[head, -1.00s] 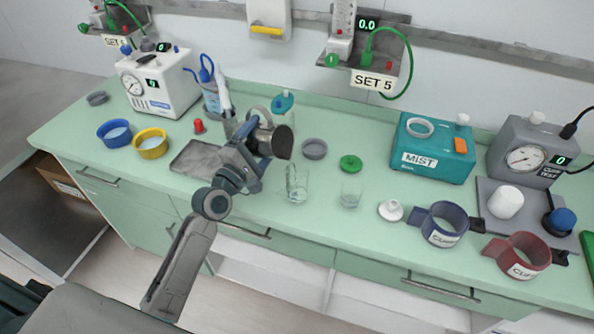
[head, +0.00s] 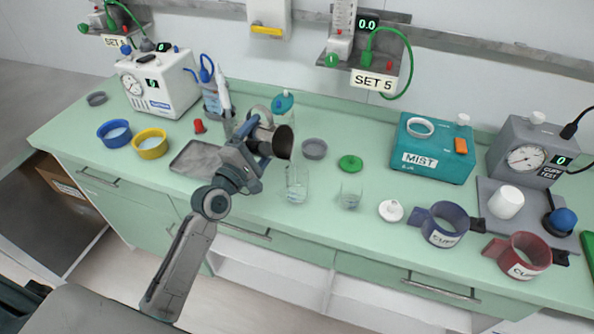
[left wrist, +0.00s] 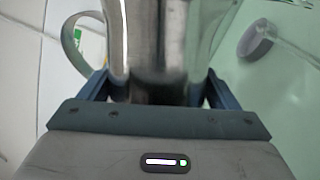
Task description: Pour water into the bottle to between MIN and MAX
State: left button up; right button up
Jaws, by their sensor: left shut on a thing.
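My left gripper (head: 252,150) is shut on a metal jug (head: 264,137). The jug is tilted, its dark mouth facing right and towards the front. In the left wrist view the jug (left wrist: 160,45) fills the space between the fingers, with its handle at the left. A clear container (head: 297,188) stands on the counter just below and right of the jug's mouth. A second clear container (head: 350,197) stands to its right. Both seem to hold a little clear liquid at the bottom. MIN and MAX marks are too small to read, and a falling stream cannot be made out for certain. My right gripper is out of view.
A green lid (head: 351,163), grey ring (head: 314,149) and white lid (head: 391,210) lie around the containers. A grey tray (head: 192,158) lies left of the jug. The teal MIST box (head: 435,150) and two cuffs (head: 443,226) stand at the right.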

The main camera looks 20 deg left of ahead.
pick_arm(q)
jog(key=shift+r, duration=0.2)
dwell(0.4)
jog(key=shift+d+r+m, duration=0.1)
jog(key=shift+m, duration=0.2)
dwell(0.5)
jog(key=f+n+p, duration=0.1)
jog(key=n, duration=0.1)
jog(key=f+n+p, duration=0.1)
jog(key=n, duration=0.1)
jog(key=shift+a+f+y, duration=0.1)
jog(key=shift+a+y, duration=0.1)
jog(key=shift+y, duration=0.2)
jog(key=shift+f+n, duration=0.3)
jog(key=shift+d+f+n+y+p, duration=0.1)
jog(key=shift+f+n+y+p, duration=0.4)
jog(key=shift+n, duration=0.4)
jog(key=shift+f, duration=0.15)
